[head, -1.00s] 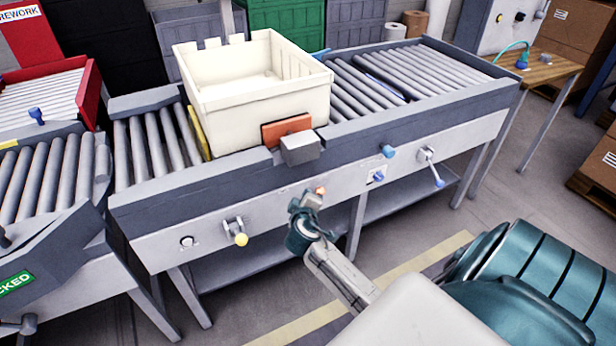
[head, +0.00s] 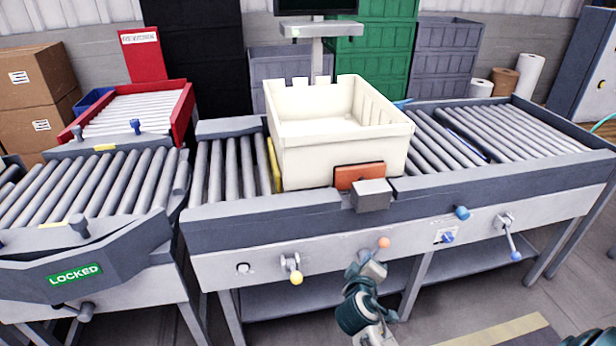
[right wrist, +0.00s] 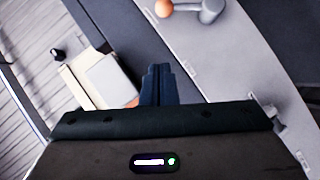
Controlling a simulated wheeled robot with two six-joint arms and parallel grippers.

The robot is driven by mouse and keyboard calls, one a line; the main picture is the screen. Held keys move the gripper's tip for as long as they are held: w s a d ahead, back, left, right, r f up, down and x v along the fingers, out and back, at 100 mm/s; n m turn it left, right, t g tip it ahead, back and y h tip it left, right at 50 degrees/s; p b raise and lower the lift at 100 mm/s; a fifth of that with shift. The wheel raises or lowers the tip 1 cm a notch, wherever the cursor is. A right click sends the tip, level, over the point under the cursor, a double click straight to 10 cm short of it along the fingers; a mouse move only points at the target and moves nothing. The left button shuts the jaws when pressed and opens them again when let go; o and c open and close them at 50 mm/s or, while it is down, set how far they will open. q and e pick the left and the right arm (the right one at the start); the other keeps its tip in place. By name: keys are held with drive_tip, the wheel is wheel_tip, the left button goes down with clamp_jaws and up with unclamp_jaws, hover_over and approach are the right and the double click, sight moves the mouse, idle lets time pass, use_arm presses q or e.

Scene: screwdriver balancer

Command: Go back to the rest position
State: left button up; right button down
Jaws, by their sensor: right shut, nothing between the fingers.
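My right gripper (head: 372,268) is in front of the conveyor's front panel, low in the middle of the head view. In the right wrist view its fingers (right wrist: 159,82) are together with nothing between them. It is apart from the orange-tipped knob (head: 383,242), which shows just beyond it; that knob also shows in the right wrist view (right wrist: 163,8). My left gripper is not in the head view. A cream crate (head: 300,160) sits on the conveyor, behind an orange plate (head: 358,176) and a grey block (head: 371,195).
The front panel carries a yellow-knobbed lever (head: 296,277), a blue knob (head: 461,212) and a blue-tipped lever (head: 515,255). A second conveyor with a green LOCKED sign (head: 75,274) stands at left. A red-framed roller tray (head: 130,110) is behind it. Floor is free at lower right.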

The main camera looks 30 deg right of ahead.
drive_tip(key=s+a+f+g+y+p, duration=0.15)
drive_tip(key=s+f, duration=0.25)
drive_tip(key=f, duration=0.6)
drive_tip(key=s+a+f+g+y, duration=0.2)
drive_tip(key=s+f+y, duration=0.1)
drive_tip(key=f, duration=0.7)
drive_tip(key=s+a+f+g+y+p, duration=0.15)
drive_tip(key=s+f, duration=0.25)
drive_tip(key=f, duration=0.6)
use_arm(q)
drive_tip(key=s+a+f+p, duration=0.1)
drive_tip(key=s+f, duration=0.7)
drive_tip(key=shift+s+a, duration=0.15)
use_arm(e)
drive_tip(key=s+a+f+m+g+y, duration=0.1)
drive_tip(key=s+f+g, duration=0.1)
drive_tip(key=s+f, duration=0.6)
drive_tip(key=s+a+f+m+g+y, duration=0.2)
drive_tip(key=s+f, duration=0.5)
drive_tip(key=s, duration=0.9)
drive_tip(key=shift+s+f+m, duration=0.3)
drive_tip(key=shift+f, duration=0.1)
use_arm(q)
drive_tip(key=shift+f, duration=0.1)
